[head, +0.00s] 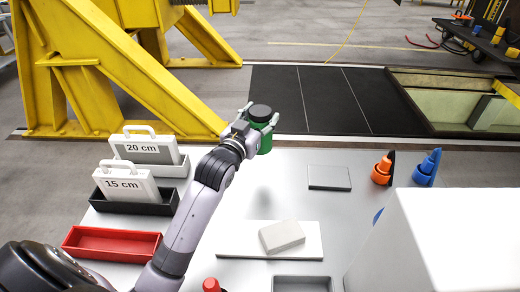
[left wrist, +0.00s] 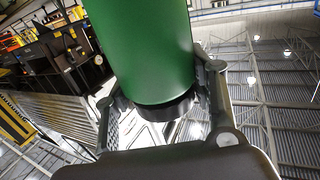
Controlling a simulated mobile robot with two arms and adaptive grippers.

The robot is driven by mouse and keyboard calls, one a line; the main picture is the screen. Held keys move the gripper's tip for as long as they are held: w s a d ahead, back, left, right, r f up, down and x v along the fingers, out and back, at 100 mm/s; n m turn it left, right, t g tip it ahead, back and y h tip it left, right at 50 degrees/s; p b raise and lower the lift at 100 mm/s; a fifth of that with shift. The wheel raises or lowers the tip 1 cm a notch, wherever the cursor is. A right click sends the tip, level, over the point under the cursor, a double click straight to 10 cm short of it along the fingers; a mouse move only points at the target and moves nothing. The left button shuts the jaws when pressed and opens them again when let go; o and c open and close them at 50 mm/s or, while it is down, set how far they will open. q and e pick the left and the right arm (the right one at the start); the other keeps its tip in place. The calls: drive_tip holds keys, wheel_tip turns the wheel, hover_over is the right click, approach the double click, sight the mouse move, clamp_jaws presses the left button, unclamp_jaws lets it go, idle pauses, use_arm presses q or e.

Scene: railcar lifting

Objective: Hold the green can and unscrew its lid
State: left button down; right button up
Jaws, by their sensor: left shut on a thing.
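The green can (head: 266,142) is held above the far edge of the table, roughly upright, with its black lid (head: 260,111) on top. My left gripper (head: 257,121) is shut on the can, with its fingers on either side near the lid. In the left wrist view the green can (left wrist: 145,45) fills the upper middle, and the dark lid (left wrist: 168,112) shows at its lower end between the two fingers. The far side of the can is hidden. My right gripper is not in view.
The light table (head: 340,235) holds a red tray (head: 90,255), the 15 cm case (head: 122,188), the 20 cm case (head: 148,152), a pale block (head: 282,236), and orange (head: 382,170) and blue (head: 427,168) items. A large white box (head: 450,245) blocks the right front. A yellow frame (head: 90,85) stands behind.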

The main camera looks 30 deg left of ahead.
use_arm(q)
wheel_tip(320, 180, down, 10)
drive_tip(key=shift+f, duration=0.15)
idle(0.3)
drive_tip(key=shift+f, duration=0.15)
drive_tip(key=c, duration=0.7)
unclamp_jaws()
